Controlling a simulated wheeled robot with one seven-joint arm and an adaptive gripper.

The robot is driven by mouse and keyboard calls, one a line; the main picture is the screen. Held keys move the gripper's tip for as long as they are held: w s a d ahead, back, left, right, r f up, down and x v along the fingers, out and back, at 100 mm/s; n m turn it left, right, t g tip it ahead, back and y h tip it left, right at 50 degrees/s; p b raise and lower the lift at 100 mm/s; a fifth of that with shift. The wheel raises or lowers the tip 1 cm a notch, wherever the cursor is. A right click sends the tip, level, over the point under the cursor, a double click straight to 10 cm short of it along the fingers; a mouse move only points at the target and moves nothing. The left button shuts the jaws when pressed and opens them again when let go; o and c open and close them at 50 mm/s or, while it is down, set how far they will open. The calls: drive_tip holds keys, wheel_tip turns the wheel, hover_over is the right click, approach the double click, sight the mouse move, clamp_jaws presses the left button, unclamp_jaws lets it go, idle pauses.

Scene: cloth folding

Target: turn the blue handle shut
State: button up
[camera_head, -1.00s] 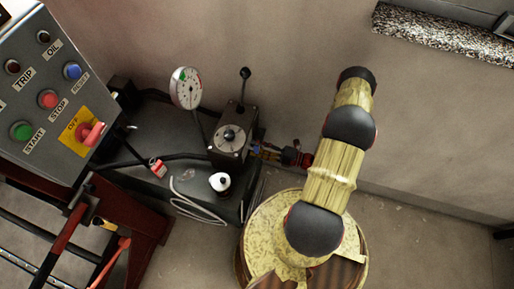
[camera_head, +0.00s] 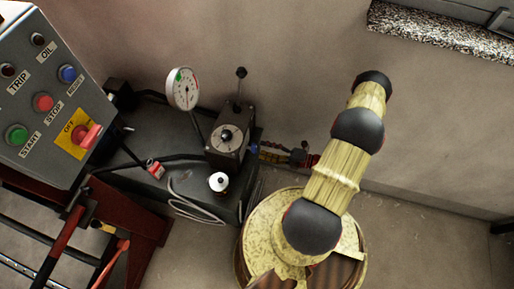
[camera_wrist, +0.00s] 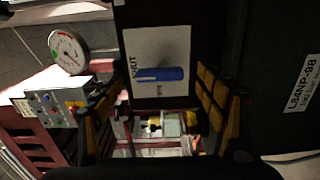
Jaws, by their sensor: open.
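The blue handle (camera_wrist: 162,74) is a short bar lying level across a pale plate (camera_wrist: 137,48) on a dark housing, in the wrist view. Lettering that seems to read SHUT runs sideways along the plate's left edge; smaller lettering below the bar is not legible. My gripper (camera_wrist: 157,105) is open, with one yellow-padded finger on each side of the lower picture. The handle shows between and beyond the fingers, apart from both. In the head view, I cannot make out the handle or the gripper with certainty beside my arm.
A round gauge (camera_head: 183,88) stands by a dark box with a black-knobbed lever (camera_head: 239,94). A control panel (camera_head: 42,88) with coloured buttons is at left, above a dark red frame (camera_head: 137,233). A label (camera_wrist: 302,83) is on a dark surface at right. Bare floor (camera_head: 430,240) shows at lower right.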

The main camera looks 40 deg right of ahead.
drive_tip(key=v, duration=0.7)
drive_tip(key=shift+s, duration=0.1)
idle(0.5)
